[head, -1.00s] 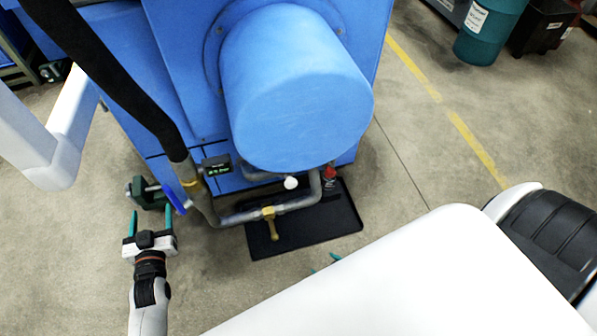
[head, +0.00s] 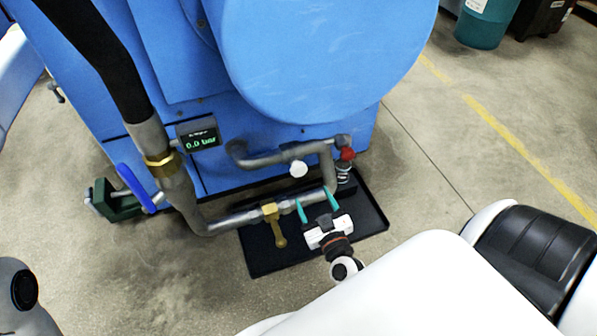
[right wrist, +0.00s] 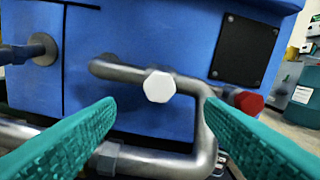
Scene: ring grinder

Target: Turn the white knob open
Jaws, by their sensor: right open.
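The white knob (head: 299,169) sits on the upper grey pipe, low on the front of the blue machine. In the right wrist view the white knob (right wrist: 159,86) is a white hexagon facing the camera, between the two teal fingers and beyond their tips. My right gripper (head: 318,205) is open and empty, just below the knob in the head view, with its fingers over the lower pipe and pointing up at the machine. It is not touching the knob. My left gripper is out of the head view; only part of that arm shows at the lower left.
A yellow-handled valve (head: 272,222) is on the lower pipe (head: 235,220). A red knob (head: 347,154) sits right of the white one. A gauge (head: 199,134) reads 0.0 bar. A black tray (head: 262,261) lies below.

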